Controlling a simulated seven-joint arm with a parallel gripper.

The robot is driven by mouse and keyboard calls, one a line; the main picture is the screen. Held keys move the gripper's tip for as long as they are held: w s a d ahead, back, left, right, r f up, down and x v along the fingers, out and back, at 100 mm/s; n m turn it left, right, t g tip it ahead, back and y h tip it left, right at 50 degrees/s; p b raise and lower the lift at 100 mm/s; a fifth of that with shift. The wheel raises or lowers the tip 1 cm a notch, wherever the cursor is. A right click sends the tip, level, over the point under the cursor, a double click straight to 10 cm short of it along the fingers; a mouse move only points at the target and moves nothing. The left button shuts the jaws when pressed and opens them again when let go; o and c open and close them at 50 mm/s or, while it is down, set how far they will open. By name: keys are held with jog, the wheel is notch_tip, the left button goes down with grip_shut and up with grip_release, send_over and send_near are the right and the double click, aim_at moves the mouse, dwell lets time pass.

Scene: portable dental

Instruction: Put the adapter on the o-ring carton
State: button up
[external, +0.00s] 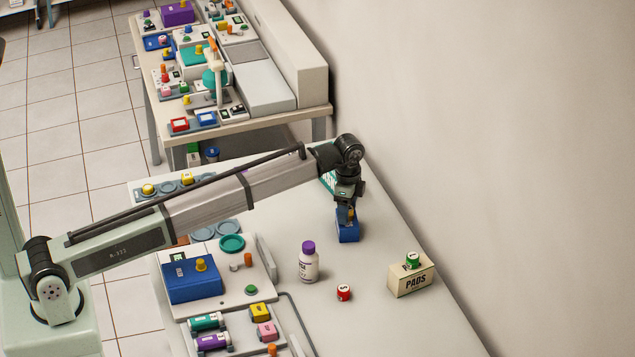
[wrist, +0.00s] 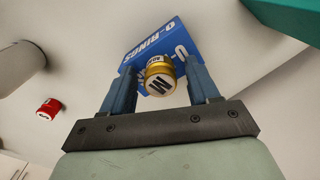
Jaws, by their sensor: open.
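The adapter (wrist: 160,78) is a small gold cylinder with a white face marked M. In the wrist view it is between my fingers, with a small gap on each side. The blue o-ring carton (wrist: 150,45) lies directly behind it, and the adapter appears to rest on it. In the external view the carton (external: 348,233) stands on the bench below my gripper (external: 346,208), and only a bit of gold shows between the fingers. My gripper is also in the wrist view (wrist: 161,68), open around the adapter. The contact between adapter and carton is hidden.
A white bottle with a purple cap (external: 308,262) and a small red cap (external: 344,293) stand nearer the camera. A pads box (external: 410,281) with a green cap (external: 412,260) is at right. Trays fill the left side.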

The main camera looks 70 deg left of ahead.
jog(key=shift+r, duration=0.1)
notch_tip(320, 180, up, 12)
dwell(0.5)
